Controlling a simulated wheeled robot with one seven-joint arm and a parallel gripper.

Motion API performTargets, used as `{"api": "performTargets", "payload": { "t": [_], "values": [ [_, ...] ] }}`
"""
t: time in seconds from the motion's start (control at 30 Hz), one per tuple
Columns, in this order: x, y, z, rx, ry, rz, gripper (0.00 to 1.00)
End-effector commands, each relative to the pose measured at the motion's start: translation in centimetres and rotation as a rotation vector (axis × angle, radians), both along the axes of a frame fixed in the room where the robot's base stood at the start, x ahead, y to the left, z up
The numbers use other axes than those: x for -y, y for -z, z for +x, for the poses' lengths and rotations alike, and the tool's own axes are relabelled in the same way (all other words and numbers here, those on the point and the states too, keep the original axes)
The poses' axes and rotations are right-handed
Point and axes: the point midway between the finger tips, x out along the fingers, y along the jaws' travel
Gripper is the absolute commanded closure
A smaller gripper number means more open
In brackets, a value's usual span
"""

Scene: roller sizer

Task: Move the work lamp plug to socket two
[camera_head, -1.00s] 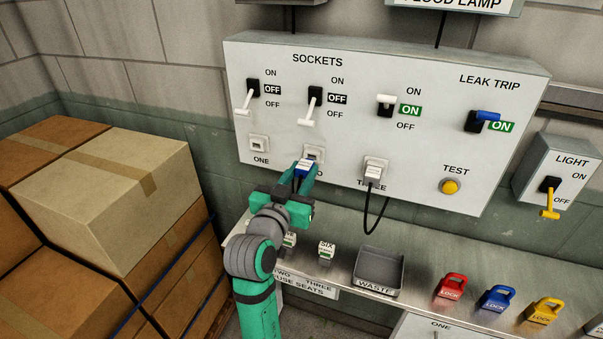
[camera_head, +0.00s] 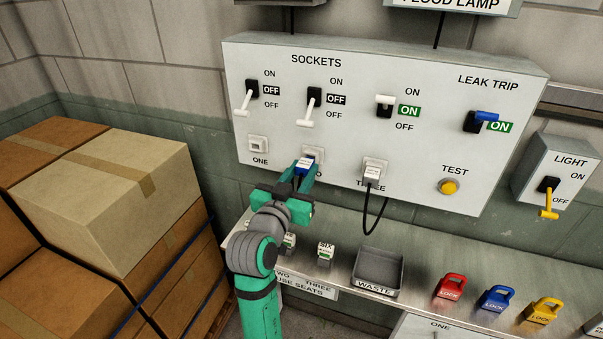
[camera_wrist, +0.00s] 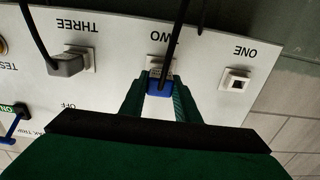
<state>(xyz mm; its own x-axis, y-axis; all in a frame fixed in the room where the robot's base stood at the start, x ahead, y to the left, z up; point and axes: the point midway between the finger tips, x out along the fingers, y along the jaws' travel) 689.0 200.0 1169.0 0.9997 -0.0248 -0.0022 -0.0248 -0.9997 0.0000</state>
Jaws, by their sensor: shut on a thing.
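My gripper (camera_head: 304,172) is shut on a blue plug (camera_head: 304,162) with a white label, at socket two (camera_head: 314,152) on the sockets panel. In the wrist view, which is upside down, the gripper (camera_wrist: 158,98) has a finger on each side of the plug (camera_wrist: 158,87). The plug covers much of socket two (camera_wrist: 158,62) there; I cannot tell whether it is fully seated. A black cord runs from the plug. Socket two's lever (camera_head: 307,116) is down and its sign reads OFF.
Socket one (camera_head: 258,144) is empty. A grey plug (camera_head: 372,174) with a black cord sits in socket three, whose lever (camera_head: 385,101) is up at ON. Below are a shelf with a waste tray (camera_head: 377,271) and several padlocks (camera_head: 497,298). Cardboard boxes (camera_head: 107,196) stand left.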

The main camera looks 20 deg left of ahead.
Motion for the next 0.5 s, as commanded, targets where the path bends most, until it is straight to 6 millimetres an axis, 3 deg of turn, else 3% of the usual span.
{"api": "performTargets", "payload": {
  "t": [0.5],
  "values": [
    [0.0, -0.1, 1.1, 0.001, 0.0, 0.0, 1.0]
  ]
}}
